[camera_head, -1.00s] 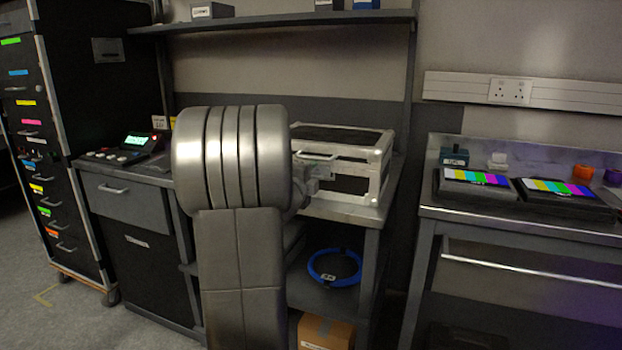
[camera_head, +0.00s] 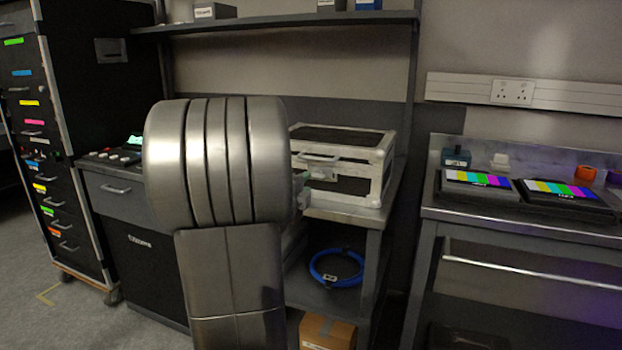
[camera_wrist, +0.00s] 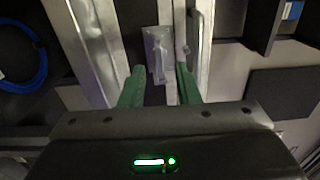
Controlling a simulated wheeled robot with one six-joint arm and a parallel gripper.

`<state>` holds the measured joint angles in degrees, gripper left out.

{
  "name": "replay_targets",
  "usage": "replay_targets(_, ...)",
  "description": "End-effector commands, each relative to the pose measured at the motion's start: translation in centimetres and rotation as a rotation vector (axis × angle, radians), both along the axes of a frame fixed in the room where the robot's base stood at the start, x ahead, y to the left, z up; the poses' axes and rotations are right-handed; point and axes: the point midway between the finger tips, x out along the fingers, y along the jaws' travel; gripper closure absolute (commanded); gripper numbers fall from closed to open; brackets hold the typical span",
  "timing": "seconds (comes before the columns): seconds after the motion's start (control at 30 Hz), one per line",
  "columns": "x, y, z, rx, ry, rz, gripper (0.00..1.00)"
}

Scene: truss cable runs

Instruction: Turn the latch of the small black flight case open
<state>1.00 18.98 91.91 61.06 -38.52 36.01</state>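The small black flight case (camera_head: 345,186) with silver edges stands shut on the grey bench in the head view. Its latch, a pale metal plate (camera_head: 322,174) with a small raised piece, sits on the front below the handle (camera_head: 318,157). In the wrist view the latch (camera_wrist: 158,50) lies ahead of and between the green fingertips of my gripper (camera_wrist: 160,78), beside the handle (camera_wrist: 200,35). My gripper is open, with nothing between the fingers. They look short of the latch. In the head view my arm hides most of the gripper. I cannot tell how far the latch is turned.
A blue cable coil (camera_head: 336,267) lies on the shelf below, over a cardboard box (camera_head: 327,331). An overhead shelf (camera_head: 290,21) runs above the case. A control desk (camera_head: 115,158) stands left, and a bench with two colour-bar monitors (camera_head: 520,187) stands right.

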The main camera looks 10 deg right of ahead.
Motion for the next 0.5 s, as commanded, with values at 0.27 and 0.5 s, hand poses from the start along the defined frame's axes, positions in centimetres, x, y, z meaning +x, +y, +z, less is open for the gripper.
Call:
replay_targets(0.27, -4.6, 3.2, 0.2, -0.001, -0.001, 0.003, 0.71)
replay_targets(0.5, -6.0, 4.1, 0.1, -0.001, -0.001, 0.000, 0.71)
